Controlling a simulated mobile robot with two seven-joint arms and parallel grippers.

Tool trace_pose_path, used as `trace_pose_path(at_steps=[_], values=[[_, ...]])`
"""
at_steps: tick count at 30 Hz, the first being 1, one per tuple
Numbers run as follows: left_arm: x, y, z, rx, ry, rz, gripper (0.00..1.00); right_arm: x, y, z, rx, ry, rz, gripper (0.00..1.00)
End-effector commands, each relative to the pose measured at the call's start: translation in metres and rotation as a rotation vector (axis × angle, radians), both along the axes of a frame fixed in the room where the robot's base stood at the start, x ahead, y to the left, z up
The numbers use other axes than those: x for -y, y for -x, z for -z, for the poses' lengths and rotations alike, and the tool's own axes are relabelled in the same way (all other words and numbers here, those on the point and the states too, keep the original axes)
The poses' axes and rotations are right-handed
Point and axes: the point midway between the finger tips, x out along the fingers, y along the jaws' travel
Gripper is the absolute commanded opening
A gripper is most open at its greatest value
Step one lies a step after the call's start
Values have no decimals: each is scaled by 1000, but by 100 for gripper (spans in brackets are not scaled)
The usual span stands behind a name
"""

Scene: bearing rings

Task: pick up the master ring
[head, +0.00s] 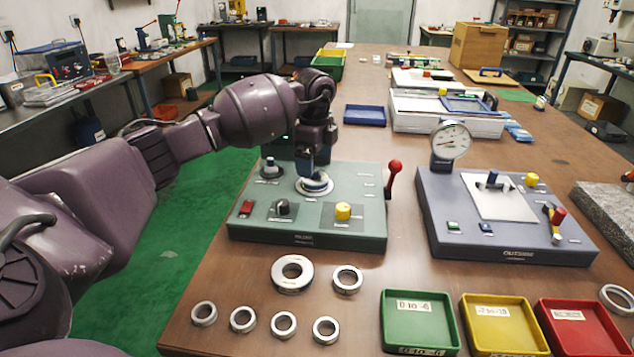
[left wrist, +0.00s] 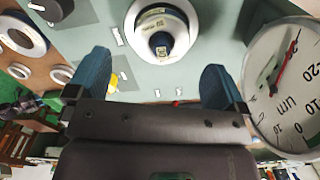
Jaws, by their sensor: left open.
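A pale steel ring (left wrist: 160,30) sits around a dark blue post (left wrist: 161,44) with yellow-marked labels on the green fixture (head: 300,239). No legible label tells me whether it is the master ring. It also shows as a pale ring (head: 314,187) in the head view, partly hidden under my left gripper (head: 315,170). In the left wrist view my left gripper (left wrist: 156,75) is open, its blue fingers apart on either side below the post, with nothing between them. A large thick ring (head: 293,259) and a smaller ring (head: 347,270) lie on the table in front. My right gripper is out of view.
Several small rings (head: 243,310) lie along the front edge. Green (head: 387,318), yellow (head: 468,325) and red (head: 544,330) trays stand front right. A gauge (head: 450,141) rises from the grey fixture (head: 510,253). A red-knobbed lever (head: 393,170) stands at the green fixture's right side.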

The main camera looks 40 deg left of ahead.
Motion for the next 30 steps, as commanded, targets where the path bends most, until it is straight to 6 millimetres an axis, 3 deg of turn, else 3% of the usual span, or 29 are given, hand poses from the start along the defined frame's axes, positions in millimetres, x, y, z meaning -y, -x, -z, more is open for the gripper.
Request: trace_pose_path(at_steps=[12,21,30], values=[[-3,-1,49,-4,0,1,98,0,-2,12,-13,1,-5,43],[-3,-1,49,3,0,1,97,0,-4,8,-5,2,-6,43],[-3,-1,49,3,0,1,51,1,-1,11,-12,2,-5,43]])
